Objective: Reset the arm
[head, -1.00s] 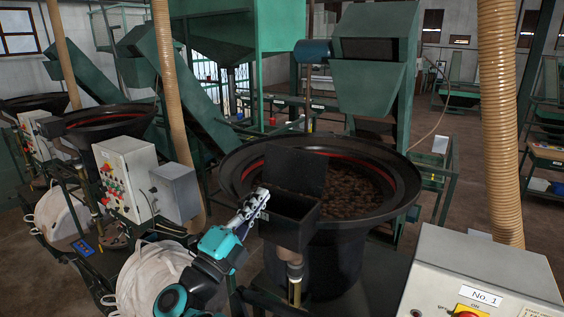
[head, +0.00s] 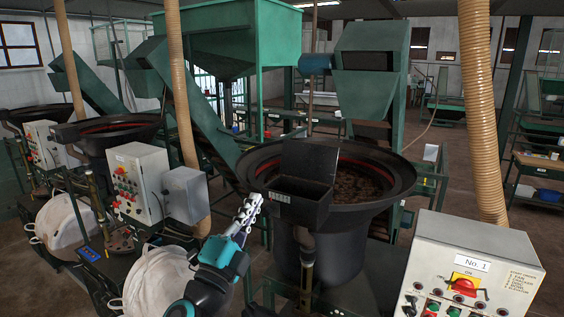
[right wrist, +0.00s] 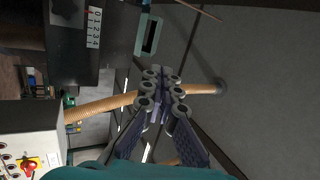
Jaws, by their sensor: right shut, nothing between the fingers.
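My right arm comes up from the bottom of the head view. My right gripper (head: 250,209) is shut and empty, pointing up in front of the black bowl hopper (head: 258,172). It is left of and below the black box (head: 300,205) on the hopper's rim, apart from it as far as I can tell. In the right wrist view the fingers (right wrist: 162,90) are closed together with nothing between them. My left gripper is not in view.
The No. 1 control box (head: 478,245) stands at the front right. White bulk bags (head: 160,280) hang at the lower left near another control box (head: 138,182). Tan hoses (head: 480,110) hang at the right and left. Green machinery (head: 232,48) fills the back.

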